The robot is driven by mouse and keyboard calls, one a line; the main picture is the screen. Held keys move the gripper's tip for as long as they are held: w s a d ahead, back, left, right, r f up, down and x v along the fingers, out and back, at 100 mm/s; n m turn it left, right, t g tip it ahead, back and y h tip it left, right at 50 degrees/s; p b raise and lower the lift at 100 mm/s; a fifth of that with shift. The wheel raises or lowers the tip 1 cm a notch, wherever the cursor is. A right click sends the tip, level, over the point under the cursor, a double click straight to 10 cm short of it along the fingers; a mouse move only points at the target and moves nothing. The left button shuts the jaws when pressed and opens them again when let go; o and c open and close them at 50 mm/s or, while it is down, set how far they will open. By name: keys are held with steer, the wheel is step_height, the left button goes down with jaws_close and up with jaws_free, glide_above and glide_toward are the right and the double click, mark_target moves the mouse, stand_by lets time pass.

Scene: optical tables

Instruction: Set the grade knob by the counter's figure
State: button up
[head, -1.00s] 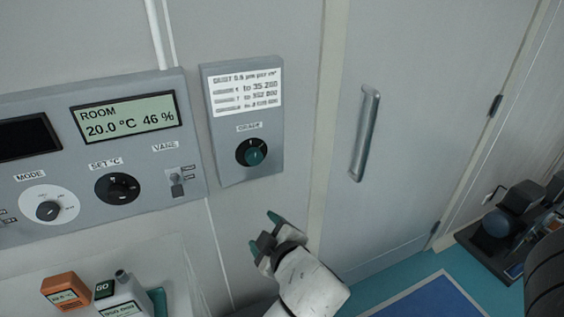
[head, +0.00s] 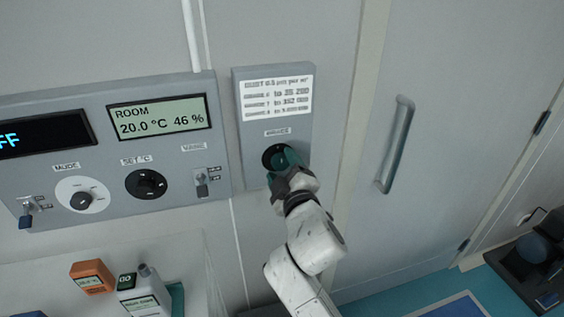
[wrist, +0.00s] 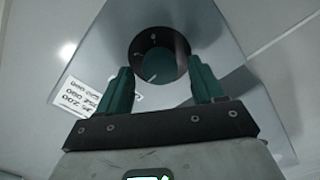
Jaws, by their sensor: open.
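The grade knob (head: 277,157) is a dark round dial with a teal middle on a grey wall plate (head: 250,170). A white card (head: 277,97) above it lists dust limits by grade. In the wrist view the knob (wrist: 158,62) faces me, with a pale pointer line. My gripper (head: 287,160) is at the knob in the head view, partly covering it. In the wrist view its teal fingers (wrist: 162,80) are spread, one towards each side of the knob; contact cannot be told. A pale grey instrument (head: 143,300), possibly the counter, has a small screen too small to read.
Left is a control panel (head: 110,185) with a room display (head: 160,117) reading 20.0 °C 46 %, a mode knob (head: 82,199), a set knob (head: 146,184) and a vane switch (head: 201,182). An orange meter (head: 92,276) stands below. A door handle (head: 395,145) is at right.

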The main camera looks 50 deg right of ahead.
steer(key=shift+w+d, duration=0.35)
steer(key=shift+w, duration=0.2)
steer(key=shift+c, duration=0.5)
steer(key=c, duration=1)
steer(key=shift+o, duration=0.2)
